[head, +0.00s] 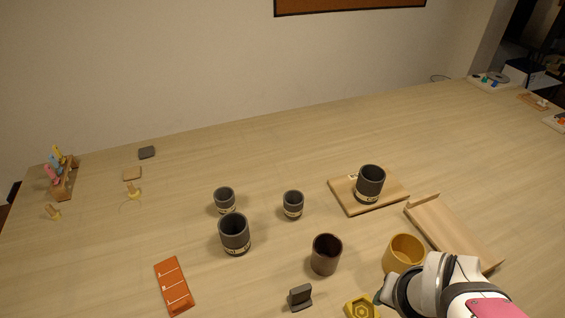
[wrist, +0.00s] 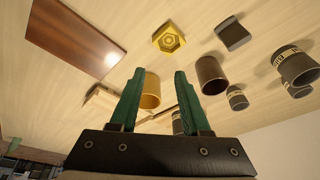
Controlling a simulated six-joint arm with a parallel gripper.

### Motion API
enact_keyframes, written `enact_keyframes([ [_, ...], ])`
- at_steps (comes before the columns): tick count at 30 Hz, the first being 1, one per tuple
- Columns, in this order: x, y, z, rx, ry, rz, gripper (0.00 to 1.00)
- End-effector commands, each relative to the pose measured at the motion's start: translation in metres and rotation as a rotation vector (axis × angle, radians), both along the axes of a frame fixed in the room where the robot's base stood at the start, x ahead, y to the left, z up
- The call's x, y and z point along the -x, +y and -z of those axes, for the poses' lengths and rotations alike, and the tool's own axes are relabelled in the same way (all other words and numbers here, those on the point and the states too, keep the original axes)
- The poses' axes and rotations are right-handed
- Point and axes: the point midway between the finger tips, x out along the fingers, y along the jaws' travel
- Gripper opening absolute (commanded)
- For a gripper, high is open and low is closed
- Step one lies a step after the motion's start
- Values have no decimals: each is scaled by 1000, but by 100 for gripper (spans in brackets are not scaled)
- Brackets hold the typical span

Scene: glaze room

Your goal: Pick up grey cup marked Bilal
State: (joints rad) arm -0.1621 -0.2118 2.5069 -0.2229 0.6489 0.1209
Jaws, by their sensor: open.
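Several dark grey cups with pale labels stand upright; the labels are too small to read, so I cannot tell which is marked Bilal. In the head view, a larger grey cup (head: 234,232) stands in front of a smaller grey cup (head: 224,198). Another small grey cup (head: 293,203) stands to their right. A larger grey cup (head: 370,182) stands on a wooden board (head: 346,203). The wrist view shows a large grey cup (wrist: 297,67) at the right. My gripper (wrist: 160,75) is open and empty, its green fingers apart from all the grey cups.
A brown cup (head: 326,256), a mustard cup (head: 403,255), a yellow hexagonal piece (head: 361,308) and a small dark stand (head: 300,297) are near my arm. A wooden tray (head: 450,228) lies at right, an orange rack (head: 174,287) at left. The table's back middle is clear.

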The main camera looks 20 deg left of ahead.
Motion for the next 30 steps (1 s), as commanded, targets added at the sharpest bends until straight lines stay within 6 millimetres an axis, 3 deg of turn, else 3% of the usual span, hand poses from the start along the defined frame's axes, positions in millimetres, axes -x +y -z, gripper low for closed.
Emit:
enact_keyframes([
  [1,-33,21,15,22,-84,-136,47],
  [3,-77,66,31,16,-251,-348,47],
  [5,-100,117,45,-27,-386,-534,47],
  [6,-105,154,53,-72,-469,-653,47],
  [9,-91,234,69,-221,-639,-906,47],
  [12,-60,285,77,-364,-746,-1072,47],
  [15,-38,309,80,-453,-801,-1156,47],
  [17,-34,316,81,-476,-816,-1176,47],
  [30,-56,378,106,-478,-822,-1180,47],
])
